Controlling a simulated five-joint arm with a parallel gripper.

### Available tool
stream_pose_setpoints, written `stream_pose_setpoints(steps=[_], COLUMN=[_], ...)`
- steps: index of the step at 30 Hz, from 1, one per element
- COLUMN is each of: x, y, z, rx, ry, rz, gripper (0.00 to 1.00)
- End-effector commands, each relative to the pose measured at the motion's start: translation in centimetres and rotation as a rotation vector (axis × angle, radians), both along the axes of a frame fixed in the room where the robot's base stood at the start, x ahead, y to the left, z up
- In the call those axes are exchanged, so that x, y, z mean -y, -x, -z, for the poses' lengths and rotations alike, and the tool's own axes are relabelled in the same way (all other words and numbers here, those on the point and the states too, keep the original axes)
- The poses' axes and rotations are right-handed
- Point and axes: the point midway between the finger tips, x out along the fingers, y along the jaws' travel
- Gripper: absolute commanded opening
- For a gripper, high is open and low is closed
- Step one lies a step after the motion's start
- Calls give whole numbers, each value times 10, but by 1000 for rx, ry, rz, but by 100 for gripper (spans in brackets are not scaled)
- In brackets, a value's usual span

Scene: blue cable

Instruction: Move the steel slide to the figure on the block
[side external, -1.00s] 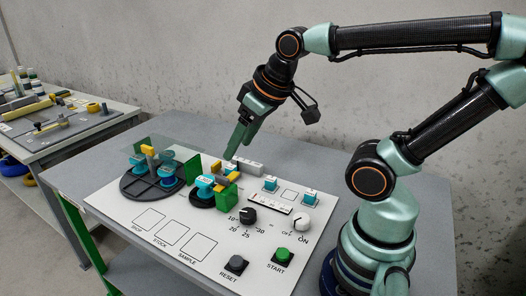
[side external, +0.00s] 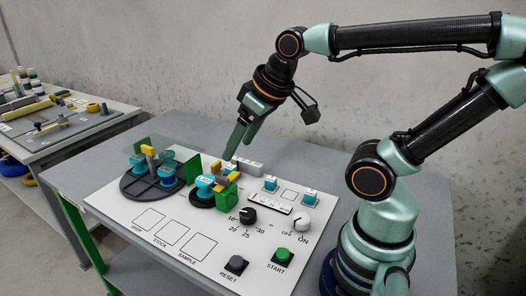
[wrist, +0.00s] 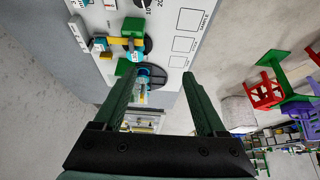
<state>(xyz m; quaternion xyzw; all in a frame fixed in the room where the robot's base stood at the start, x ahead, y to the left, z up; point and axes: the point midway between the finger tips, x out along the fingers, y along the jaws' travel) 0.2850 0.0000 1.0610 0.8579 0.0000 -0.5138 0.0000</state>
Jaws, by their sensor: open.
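A pale scale strip with dark marks (side external: 270,203) lies on the white panel; I cannot clearly pick out the steel slide on it. A small grey block (side external: 247,165) stands at the panel's back edge. Two teal-and-white blocks (side external: 270,184) sit behind and beside the strip; any figure on them is too small to read. My gripper (side external: 238,150) is in the air above the back of the panel, with green fingers apart and nothing between them. In the wrist view its fingers (wrist: 158,74) also stand wide apart.
A large dark round plate (side external: 143,193) and a smaller one (side external: 204,201) carry teal, yellow and green parts. A black dial (side external: 248,216), an ON/OFF knob (side external: 301,222), a RESET button (side external: 236,264) and a green START button (side external: 283,255) stand on the panel. The panel's front left is flat.

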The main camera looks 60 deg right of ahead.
Motion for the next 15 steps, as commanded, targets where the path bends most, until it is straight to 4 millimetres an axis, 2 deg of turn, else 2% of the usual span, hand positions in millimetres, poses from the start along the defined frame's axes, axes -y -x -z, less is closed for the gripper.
stream_pose_setpoints(steps=[4, 7, 15], x=[3, 8, 38], y=[-6, -20, -81], z=[-4, -12, -30], rx=[-13, -40, -147], ry=[4, 11, 33], rz=[2, 5, 12], gripper=[85, 85, 85])
